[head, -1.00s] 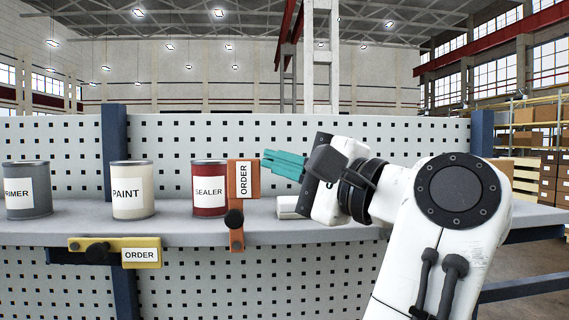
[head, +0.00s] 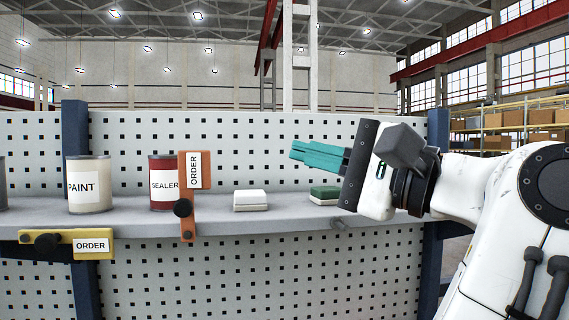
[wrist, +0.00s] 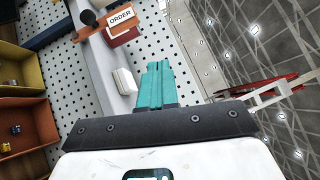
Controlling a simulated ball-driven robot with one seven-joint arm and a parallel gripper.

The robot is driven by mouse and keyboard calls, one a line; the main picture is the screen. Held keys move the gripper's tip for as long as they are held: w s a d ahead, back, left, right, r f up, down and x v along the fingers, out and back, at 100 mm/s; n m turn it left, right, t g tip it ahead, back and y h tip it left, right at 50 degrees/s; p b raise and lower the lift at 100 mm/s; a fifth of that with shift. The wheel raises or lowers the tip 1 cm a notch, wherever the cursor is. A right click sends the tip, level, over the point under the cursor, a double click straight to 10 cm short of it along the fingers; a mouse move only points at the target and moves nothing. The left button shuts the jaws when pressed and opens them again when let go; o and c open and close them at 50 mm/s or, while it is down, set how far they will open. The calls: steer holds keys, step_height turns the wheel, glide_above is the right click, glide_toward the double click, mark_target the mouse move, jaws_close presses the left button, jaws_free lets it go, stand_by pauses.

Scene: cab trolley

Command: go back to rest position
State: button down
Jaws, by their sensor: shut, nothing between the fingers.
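My gripper (head: 292,150) is in the head view, right of centre, with its teal fingers together and empty, pointing left. It is held in the air above the shelf (head: 330,222), clear of everything on it. In the wrist view my gripper (wrist: 157,64) shows its teal fingers side by side, with the shelf and the perforated panel beyond them.
A paint can (head: 90,190), a red sealer can (head: 163,188), a white block (head: 250,200) and a green-topped block (head: 324,194) stand on the shelf. An orange order tag (head: 188,215) and a yellow order tag (head: 60,244) are at its front edge. Bins (wrist: 25,128) show in the wrist view.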

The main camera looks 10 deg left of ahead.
steer(key=w+d+f+n+h, duration=0.1)
steer(key=d+f+h, duration=0.25)
steer(key=f, duration=0.75)
steer(key=w+d+f+h, duration=0.1)
steer(key=d+f+h, duration=0.3)
steer(key=f, duration=0.6)
steer(key=d+f+n+h, duration=0.1)
steer(key=d+f+h, duration=0.3)
steer(key=f, duration=0.7)
steer(key=s+d+f+n+g+h, duration=0.15)
steer(key=s+d+f, duration=0.3)
steer(key=f, duration=0.45)
steer(key=s+d+f+n+h, duration=0.1)
steer(key=s+d+f+h, duration=0.1)
steer(key=s+d+f, duration=0.5)
steer(key=s+d+f+n+g+h, duration=0.1)
steer(key=s+f+g, duration=0.3)
steer(key=s+f, duration=0.5)
steer(key=s+d+f+n+g+h, duration=0.1)
steer(key=s+d+f+n+g, duration=0.1)
steer(key=s+f, duration=0.8)
steer(key=s+d+g, duration=0.1)
steer(key=s+d, duration=0.1)
steer(key=s, duration=0.1)
steer(key=shift+s+d+g+h, duration=0.15)
steer(key=shift+s+g+h, duration=0.1)
steer(key=shift+g+h, duration=0.1)
